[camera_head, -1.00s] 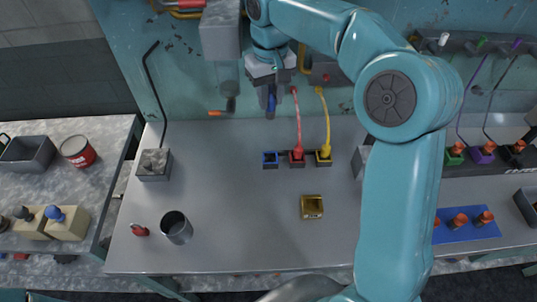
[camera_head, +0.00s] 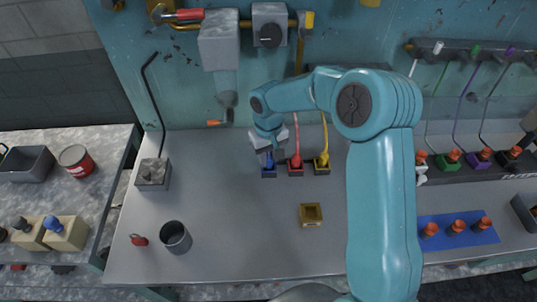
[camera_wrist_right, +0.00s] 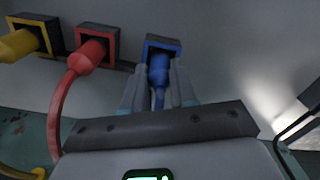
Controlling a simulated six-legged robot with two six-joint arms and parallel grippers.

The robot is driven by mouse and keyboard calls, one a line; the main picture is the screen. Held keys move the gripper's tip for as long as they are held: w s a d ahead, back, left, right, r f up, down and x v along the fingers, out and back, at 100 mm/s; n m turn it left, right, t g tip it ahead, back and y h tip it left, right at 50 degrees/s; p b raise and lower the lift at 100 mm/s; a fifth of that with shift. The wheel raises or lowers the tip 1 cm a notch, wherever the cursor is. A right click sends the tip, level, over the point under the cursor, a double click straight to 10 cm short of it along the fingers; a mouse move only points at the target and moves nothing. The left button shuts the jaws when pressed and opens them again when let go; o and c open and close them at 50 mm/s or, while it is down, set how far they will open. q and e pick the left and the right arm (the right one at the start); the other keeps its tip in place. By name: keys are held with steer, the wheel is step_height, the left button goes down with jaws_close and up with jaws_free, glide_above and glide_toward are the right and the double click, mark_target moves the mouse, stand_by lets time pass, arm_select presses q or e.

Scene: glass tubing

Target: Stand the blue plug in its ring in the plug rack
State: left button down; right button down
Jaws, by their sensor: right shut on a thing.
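The blue plug (camera_wrist_right: 159,70) is between the fingers of my right gripper (camera_wrist_right: 158,92), which is shut on it. In the head view, the blue plug (camera_head: 269,160) is upright below my right gripper (camera_head: 268,150), over the blue-rimmed ring (camera_head: 269,174) of the plug rack. In the wrist view, the plug's end meets the opening of this blue ring (camera_wrist_right: 176,42); I cannot tell how deep it sits. The red plug (camera_head: 296,162) and the yellow plug (camera_head: 321,161) stand in the neighbouring rings. My left gripper is not in view.
Red and yellow cords rise from the two neighbouring plugs, close to my right gripper. A small brass box (camera_head: 311,215) and a grey cup (camera_head: 175,237) stand nearer on the bench. The bench between them is clear.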

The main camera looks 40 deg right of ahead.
mark_target(268, 154)
steer(key=shift+s, duration=0.1)
steer(key=c, duration=1.3)
jaws_free()
steer(key=shift+f, duration=0.15)
steer(key=o, duration=0.4)
step_height(268, 154, up, 12)
steer(key=shift+r+b, duration=0.25)
steer(key=shift+b, duration=0.05)
